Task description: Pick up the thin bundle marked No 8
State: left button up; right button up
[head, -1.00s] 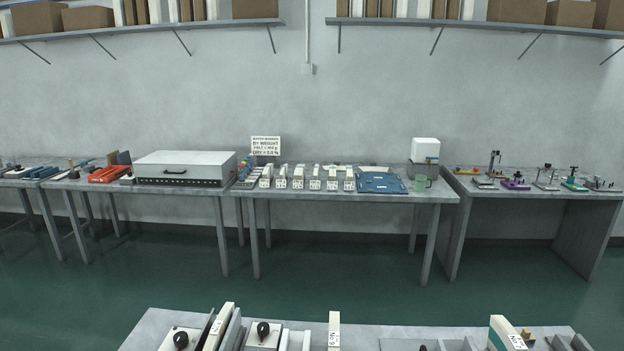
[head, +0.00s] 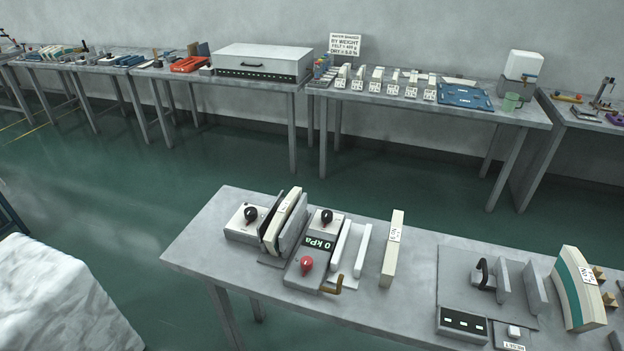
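Neither of my grippers is in view. Three labelled cream bundles stand on the near grey table. A thin bundle (head: 281,220) is at the left, upright between dark and grey plates of a press. A second thin bundle (head: 390,262) stands alone near the middle, its label near the top; the marking is too small to read surely. A thicker, curved bundle with a teal stripe (head: 573,292) stands at the right, with a label on top. I cannot tell for certain which one is marked No 8.
The near table (head: 190,250) also holds a press unit with a kPa display (head: 319,243), two white bars (head: 361,250) and a fixture with upright plates (head: 503,283). A white cloth-like heap (head: 60,300) is lower left.

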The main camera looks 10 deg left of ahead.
aim_at(286, 209)
jog(key=j+z, duration=0.15)
jog(key=z, duration=0.15)
jog(key=i+j+z, duration=0.1)
jog(key=z, duration=0.25)
jog(key=j+z, duration=0.3)
jog(key=j, duration=0.75)
jog(key=j+z, duration=0.3)
jog(key=j, duration=0.75)
jog(key=k, duration=0.05)
